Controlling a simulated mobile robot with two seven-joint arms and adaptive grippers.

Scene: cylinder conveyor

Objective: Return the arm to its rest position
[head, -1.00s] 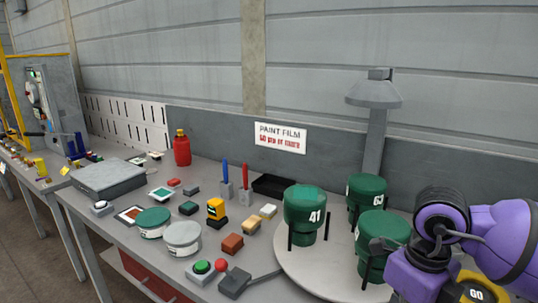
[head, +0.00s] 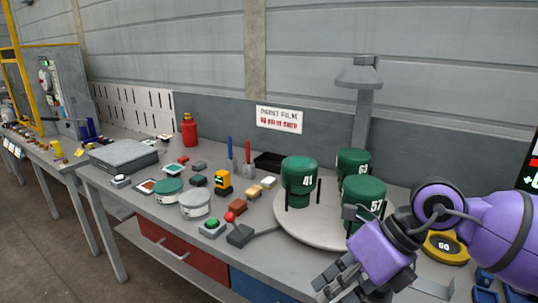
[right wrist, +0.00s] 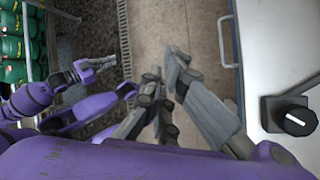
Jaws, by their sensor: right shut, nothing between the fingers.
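My right arm is purple and comes in from the right in the head view. Its grey gripper (head: 330,285) hangs low at the bottom edge, in front of the bench and clear of the objects on it. In the right wrist view the right gripper (right wrist: 166,74) points over the floor, beside the bench edge. Its fingers are shut with nothing between them. My left gripper (right wrist: 98,63) shows small in the right wrist view, at the end of another purple arm; its jaw state is too small to tell. It is not seen in the head view.
A round turntable (head: 300,231) bears green canisters marked 41 (head: 299,180), 57 (head: 361,196) and one behind (head: 352,163). A yellow ring marked 60 (head: 443,246) lies right of it. Floor in front is clear.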

